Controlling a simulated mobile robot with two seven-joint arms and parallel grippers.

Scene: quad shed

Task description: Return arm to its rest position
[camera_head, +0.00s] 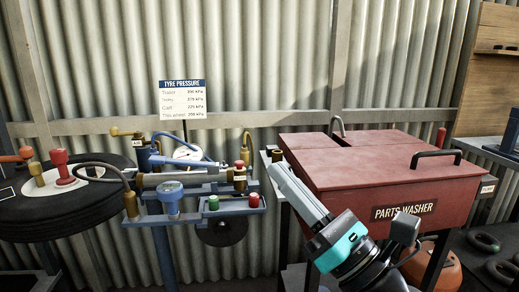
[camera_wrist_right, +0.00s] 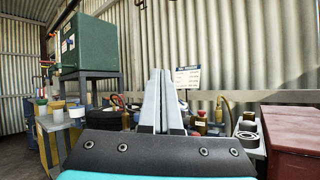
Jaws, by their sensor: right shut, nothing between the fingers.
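My right arm comes in from the bottom right in the head view, with a teal band at its wrist. Its gripper (camera_head: 277,172) points up and left, in front of the left side of the red parts washer (camera_head: 345,180). In the right wrist view the two grey fingers of that gripper (camera_wrist_right: 160,75) lie together, with nothing between them. I cannot tell from the head view how far the fingertips are from the washer's edge. My left gripper is not in view.
A blue stand with gauges and valves (camera_head: 200,190) is left of the gripper. A tyre (camera_head: 75,215) lies at far left. A tyre pressure sign (camera_head: 182,98) hangs on the corrugated wall. A green cabinet (camera_wrist_right: 87,40) shows in the wrist view.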

